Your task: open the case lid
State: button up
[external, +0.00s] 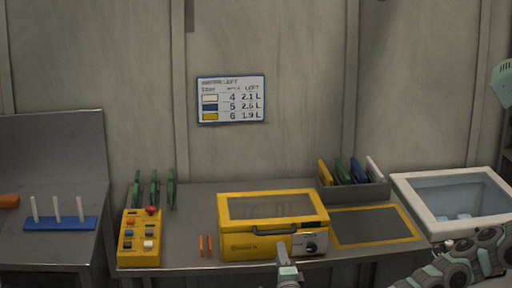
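The yellow case (236,247) stands on the grey bench. Its lid (272,207) is shut, with a yellow frame and a dark see-through pane. A black handle (274,230) runs along the front edge of the lid. A dial on a pale plate (310,243) is at the case's front right. What seems to be my gripper (287,266) shows at the bottom edge, in front of the case and below the handle. It is small and partly cut off, so I cannot tell whether its fingers are apart. I see nothing held in it.
A yellow control box (139,248) and two orange sticks (205,246) are left of the case. To the right are a yellow-outlined area (372,226), a rack (353,194) of coloured plates and a white open-topped bin (434,222). A wall chart (231,99) hangs behind.

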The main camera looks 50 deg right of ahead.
aim_at(277, 237)
jog(key=b+x, duration=0.1)
jog(key=x, duration=0.9)
jog(key=shift+d, duration=0.15)
grip_shut()
jog(key=shift+r, duration=0.1)
dwell(0.9)
